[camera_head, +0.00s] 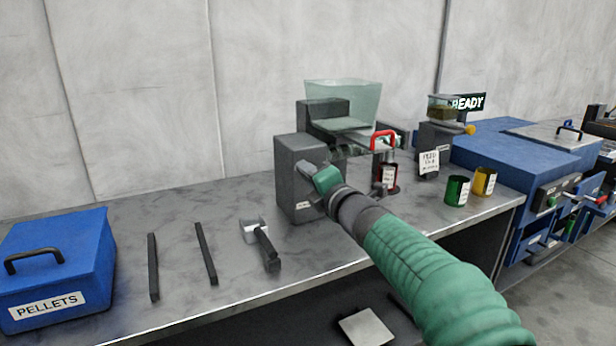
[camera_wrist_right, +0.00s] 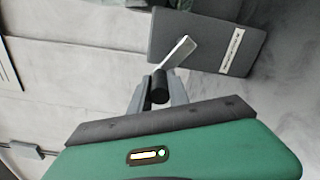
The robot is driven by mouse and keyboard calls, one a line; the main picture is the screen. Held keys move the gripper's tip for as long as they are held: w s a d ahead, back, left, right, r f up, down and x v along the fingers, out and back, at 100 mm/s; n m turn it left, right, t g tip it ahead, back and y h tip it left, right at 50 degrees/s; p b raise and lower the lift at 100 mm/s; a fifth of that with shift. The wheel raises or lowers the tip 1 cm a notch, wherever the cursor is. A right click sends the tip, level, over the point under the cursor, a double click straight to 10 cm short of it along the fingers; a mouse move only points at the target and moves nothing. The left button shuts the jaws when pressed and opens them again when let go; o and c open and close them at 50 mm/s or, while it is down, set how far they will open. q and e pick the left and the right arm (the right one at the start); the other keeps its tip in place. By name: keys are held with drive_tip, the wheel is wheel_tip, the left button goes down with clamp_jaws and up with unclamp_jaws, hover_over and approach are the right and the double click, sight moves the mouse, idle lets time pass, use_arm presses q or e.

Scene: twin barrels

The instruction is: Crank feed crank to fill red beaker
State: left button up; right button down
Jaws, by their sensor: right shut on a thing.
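The feed machine (camera_head: 297,172) is a grey block with a clear hopper (camera_head: 345,100) on top, standing at the middle of the bench. My right gripper (camera_head: 312,170) is at its front left face. In the right wrist view my right gripper (camera_wrist_right: 158,92) is shut on the black knob of the feed crank (camera_wrist_right: 174,54), whose pale metal arm runs to the grey block. The red beaker (camera_head: 388,176) stands right of the machine, with a white label, below a red handle (camera_head: 383,140). Its contents cannot be made out. My left gripper is out of view.
A blue PELLETS box (camera_head: 55,265), two dark bars (camera_head: 206,253) and a scoop-like tool (camera_head: 262,245) lie to the left. Green (camera_head: 456,190) and yellow (camera_head: 484,181) beakers stand at the right, near a small hopper unit (camera_head: 440,135). A blue machine (camera_head: 530,150) stands beyond.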

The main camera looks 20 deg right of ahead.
drive_tip(key=shift+d, duration=0.1)
drive_tip(key=c, duration=1.3)
unclamp_jaws()
drive_tip(key=shift+o, duration=0.2)
drive_tip(key=s+d+p, duration=0.1)
drive_tip(key=s+p, duration=0.1)
drive_tip(key=s, duration=1.4)
drive_tip(key=shift+s+d+p, duration=0.2)
drive_tip(key=shift+s+p, duration=0.15)
